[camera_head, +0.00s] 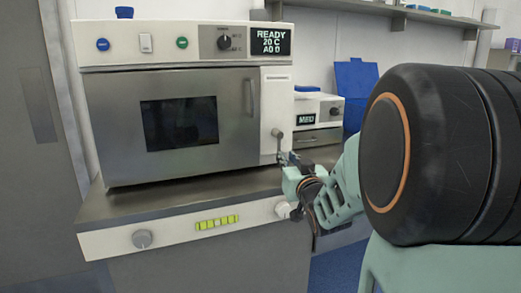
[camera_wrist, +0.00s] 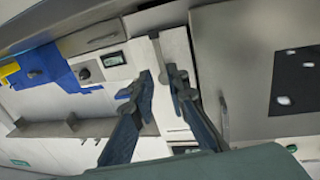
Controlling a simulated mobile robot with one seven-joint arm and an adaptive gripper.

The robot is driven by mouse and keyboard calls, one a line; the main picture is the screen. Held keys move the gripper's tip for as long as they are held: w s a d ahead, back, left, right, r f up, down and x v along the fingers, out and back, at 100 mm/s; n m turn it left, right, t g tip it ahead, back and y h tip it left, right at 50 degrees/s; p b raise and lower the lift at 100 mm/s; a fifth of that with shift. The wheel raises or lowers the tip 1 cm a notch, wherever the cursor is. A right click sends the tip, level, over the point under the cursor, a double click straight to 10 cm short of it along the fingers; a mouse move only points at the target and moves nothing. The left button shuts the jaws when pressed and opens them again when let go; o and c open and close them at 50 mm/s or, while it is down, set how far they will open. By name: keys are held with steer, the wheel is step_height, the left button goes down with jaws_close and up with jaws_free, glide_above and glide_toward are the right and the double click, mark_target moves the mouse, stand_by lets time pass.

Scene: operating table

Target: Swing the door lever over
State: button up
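The steel oven-like cabinet (camera_head: 170,120) stands on the counter with its door (camera_head: 215,160) closed flat against the body. The door lever (camera_head: 277,135) is a small grey lever on the white panel right of the door; its arm hangs down. In the wrist view, which is turned over, the lever (camera_wrist: 157,50) reaches between my fingertips. My gripper (camera_head: 288,160) is at the lever's lower end. In the wrist view my gripper (camera_wrist: 163,77) is open, one finger on each side of the lever arm, with gaps visible. Contact cannot be told.
The door has a vertical handle (camera_head: 251,97) and dark window. A display (camera_head: 270,41) reads "READY 20 C". A smaller white device (camera_head: 318,115) stands close on the right, with a blue panel (camera_head: 355,85) behind. The counter edge with knobs (camera_head: 142,239) lies below my gripper.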

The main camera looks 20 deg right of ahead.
mark_target(279, 147)
steer(key=w, duration=0.3)
steer(key=w+d+b, duration=0.1)
steer(key=w, duration=0.6)
steer(key=shift+w+d, duration=0.1)
steer(key=shift+d, duration=0.2)
jaws_close()
